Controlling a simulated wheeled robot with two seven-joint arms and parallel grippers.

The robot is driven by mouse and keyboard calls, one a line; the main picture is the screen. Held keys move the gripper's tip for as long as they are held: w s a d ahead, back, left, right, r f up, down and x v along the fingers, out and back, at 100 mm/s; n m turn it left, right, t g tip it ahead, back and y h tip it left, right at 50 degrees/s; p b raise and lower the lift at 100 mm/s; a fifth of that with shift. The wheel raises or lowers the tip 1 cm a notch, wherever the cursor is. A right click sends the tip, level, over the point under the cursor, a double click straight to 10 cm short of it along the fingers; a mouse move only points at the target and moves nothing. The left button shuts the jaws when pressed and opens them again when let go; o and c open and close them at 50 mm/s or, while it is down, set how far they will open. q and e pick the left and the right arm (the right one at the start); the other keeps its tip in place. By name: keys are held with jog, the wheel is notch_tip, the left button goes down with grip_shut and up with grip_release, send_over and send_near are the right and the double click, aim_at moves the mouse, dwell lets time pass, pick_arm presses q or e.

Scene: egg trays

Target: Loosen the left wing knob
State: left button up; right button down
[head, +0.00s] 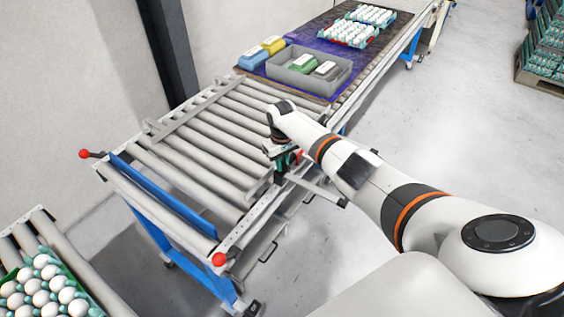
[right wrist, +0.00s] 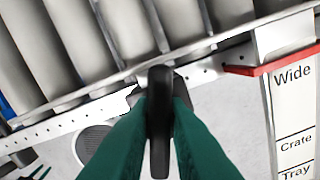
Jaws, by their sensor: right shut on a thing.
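A black wing knob (right wrist: 158,125) stands in the middle of the right wrist view, in front of the perforated side rail (right wrist: 85,112) of the roller table. The green fingers of my right gripper (right wrist: 160,112) are shut on it, one on each side. In the head view my right gripper (head: 284,157) is at the near long side of the roller table (head: 185,150), and the arm and hand hide the knob there. I cannot tell from the frames whether this is the left knob. My left gripper is not in view.
A red pointer (right wrist: 268,67) lies over a scale plate (right wrist: 296,110) reading Wide, Crate, Tray. A blue guide bar (head: 160,193) and red ball handles (head: 219,259) are at the table's near end. A grey crate (head: 308,75) stands farther along.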

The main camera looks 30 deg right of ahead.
jog(key=shift+n, duration=1.4)
jog(key=shift+r, duration=0.1)
jog(key=c, duration=1.4)
grip_release()
notch_tip(320, 180, up, 12)
jog(key=b, duration=0.1)
